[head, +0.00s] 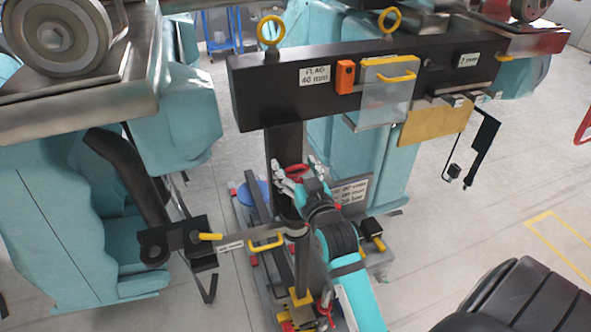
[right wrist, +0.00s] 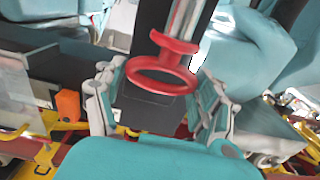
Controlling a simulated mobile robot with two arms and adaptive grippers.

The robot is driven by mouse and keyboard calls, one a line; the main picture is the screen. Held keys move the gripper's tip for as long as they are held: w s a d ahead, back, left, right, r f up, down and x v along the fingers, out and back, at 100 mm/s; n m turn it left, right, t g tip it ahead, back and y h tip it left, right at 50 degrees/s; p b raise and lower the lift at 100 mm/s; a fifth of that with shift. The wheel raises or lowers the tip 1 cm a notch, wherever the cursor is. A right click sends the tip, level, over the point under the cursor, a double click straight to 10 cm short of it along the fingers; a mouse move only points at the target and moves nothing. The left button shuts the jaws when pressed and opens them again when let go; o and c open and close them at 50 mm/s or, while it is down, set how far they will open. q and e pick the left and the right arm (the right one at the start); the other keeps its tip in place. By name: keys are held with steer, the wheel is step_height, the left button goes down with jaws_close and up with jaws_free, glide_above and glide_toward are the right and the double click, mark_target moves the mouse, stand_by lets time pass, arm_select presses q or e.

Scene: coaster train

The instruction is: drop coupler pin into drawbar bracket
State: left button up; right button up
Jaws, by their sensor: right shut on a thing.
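The coupler pin has a red ring handle and collar (right wrist: 163,78) with a bright metal shaft. It shows in the right wrist view between the fingers of my right gripper (right wrist: 161,98), which is shut on it. In the head view its red ring (head: 297,171) shows between the fingers of my right gripper (head: 299,167), in front of a dark post. A black bracket with a round eye (head: 154,254) sits at lower left on a labelled grey bar; I cannot tell for sure whether it is the drawbar bracket. My left gripper is not in view.
A black beam (head: 275,97) with labels and yellow eyebolts crosses above the gripper. A clear box with a yellow handle (head: 388,98) and a brass plate (head: 430,125) hang at its right. Teal bodies (head: 85,210) flank the gap. Open floor (head: 470,215) lies to the right.

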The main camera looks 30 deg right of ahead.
steer(key=shift+r, duration=1.55)
stand_by(0.4)
